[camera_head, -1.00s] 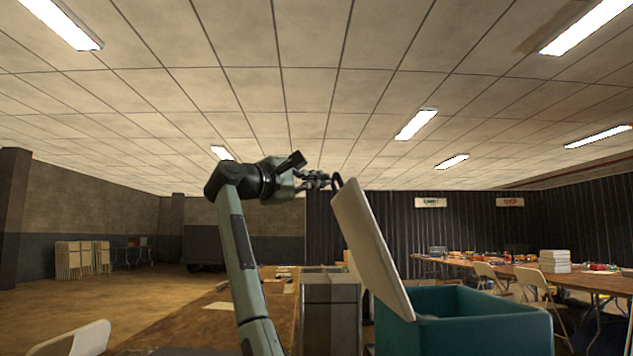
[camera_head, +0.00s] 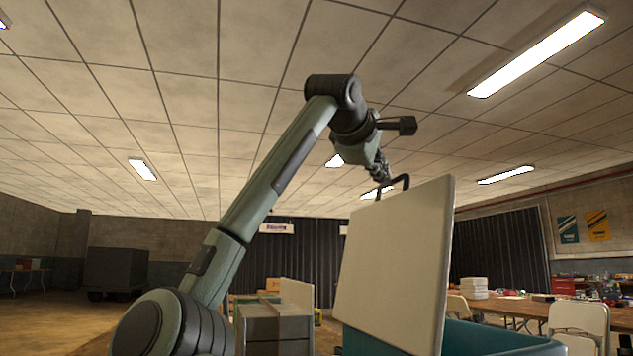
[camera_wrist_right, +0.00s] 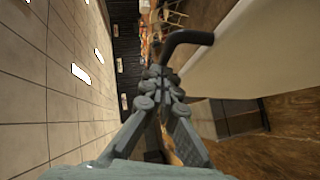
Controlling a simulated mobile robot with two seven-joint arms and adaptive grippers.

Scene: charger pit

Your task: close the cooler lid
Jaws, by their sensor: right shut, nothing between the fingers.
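The teal cooler (camera_head: 490,338) stands at the lower right in the head view, partly cut off by the frame. Its pale lid (camera_head: 395,265) stands open, steeply raised, with a dark bar handle (camera_head: 402,181) at its top edge. My right gripper (camera_head: 384,178) is at the top left of the lid, close to the handle, its fingers shut and empty. In the right wrist view the closed fingertips (camera_wrist_right: 160,73) lie just beside the bent handle (camera_wrist_right: 188,38); I cannot tell whether they touch. The lid (camera_wrist_right: 235,50) fills the upper right there. My left gripper is not in view.
A grey-green cabinet (camera_head: 275,328) stands left of the cooler. A long table (camera_head: 515,304) with goods and a folding chair (camera_head: 580,322) are at the right. Open floor lies at the far left.

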